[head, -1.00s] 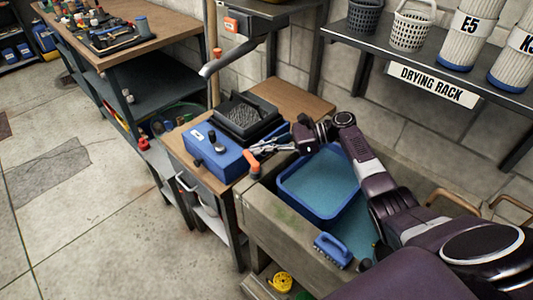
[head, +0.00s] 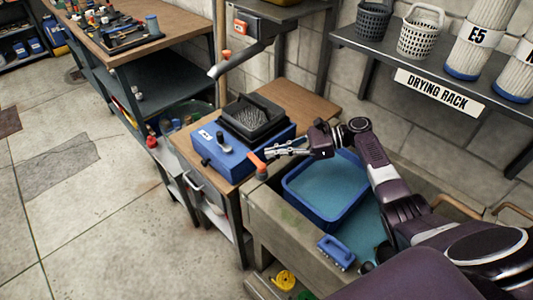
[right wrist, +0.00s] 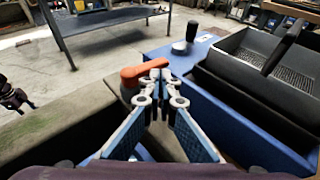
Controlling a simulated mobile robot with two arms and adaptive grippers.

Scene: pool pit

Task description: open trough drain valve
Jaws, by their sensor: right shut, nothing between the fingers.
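The trough drain valve has an orange lever handle (head: 257,161) at the near-left corner of the grey trough (head: 283,226). In the right wrist view the orange handle (right wrist: 142,74) lies just beyond and left of my fingertips. My right gripper (head: 268,152) is shut and empty, beside the handle at its upper right in the head view. In the right wrist view its fingertips (right wrist: 160,70) meet close to the handle's right end; I cannot tell whether they touch it.
A blue box (head: 226,161) with a black tray (head: 255,121) stands on the wooden bench left of the trough. A blue basin (head: 297,198) sits in the trough, with a blue brush (head: 335,252) on its front edge. The drying rack (head: 440,87) hangs above.

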